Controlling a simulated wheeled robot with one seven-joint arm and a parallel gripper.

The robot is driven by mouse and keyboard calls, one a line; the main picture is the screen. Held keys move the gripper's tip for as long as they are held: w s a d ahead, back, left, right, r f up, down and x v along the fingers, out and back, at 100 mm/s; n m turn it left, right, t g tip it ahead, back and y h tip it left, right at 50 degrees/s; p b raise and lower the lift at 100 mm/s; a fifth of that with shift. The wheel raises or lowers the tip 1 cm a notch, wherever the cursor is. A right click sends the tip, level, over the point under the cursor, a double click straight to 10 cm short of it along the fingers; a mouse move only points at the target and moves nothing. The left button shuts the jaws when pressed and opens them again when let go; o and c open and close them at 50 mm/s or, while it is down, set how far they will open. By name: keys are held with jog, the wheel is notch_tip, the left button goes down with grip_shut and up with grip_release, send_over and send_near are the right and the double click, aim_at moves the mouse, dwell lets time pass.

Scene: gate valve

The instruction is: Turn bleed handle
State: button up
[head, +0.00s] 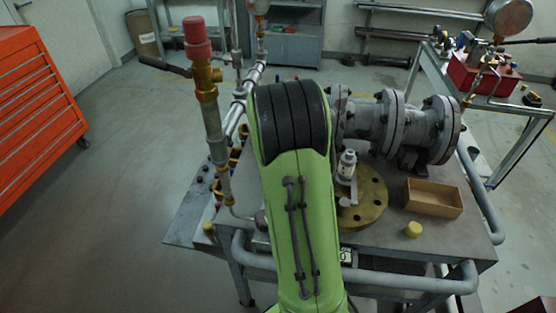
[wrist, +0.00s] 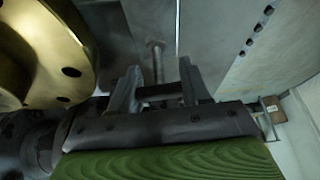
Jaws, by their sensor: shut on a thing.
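My gripper (wrist: 157,92) shows in the wrist view, with one finger on each side of a slim grey rod. The rod, which looks like the bleed handle (wrist: 155,56), has a rounded end and reaches up from between the fingers. The gripper is shut on it, though the contact itself is dim and partly hidden. In the head view my green arm hides the gripper and the handle. A brass flange (wrist: 40,50) is close to the left of the gripper in the wrist view.
In the head view, an upright pipe with a red cap (head: 197,32) stands left of my arm. Grey flanged pipework (head: 392,125), a brass disc (head: 372,205) and an open cardboard box (head: 434,198) are on the workbench to the right. A red tool cabinet (head: 30,115) is far left.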

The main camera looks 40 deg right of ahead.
jog(key=shift+w+d+r+m, duration=0.15)
jog(key=shift+r+m, duration=0.1)
jog(key=shift+m, duration=0.25)
jog(key=o, duration=0.8)
jog(key=shift+o, duration=1.3)
jog(key=shift+f, duration=0.15)
jog(key=p+v, duration=0.4)
jog(key=v, duration=1.2)
jog(key=shift+a+p, duration=0.3)
jog(key=shift+p, duration=0.05)
jog(key=shift+w+f, duration=0.15)
jog(key=shift+f, duration=0.05)
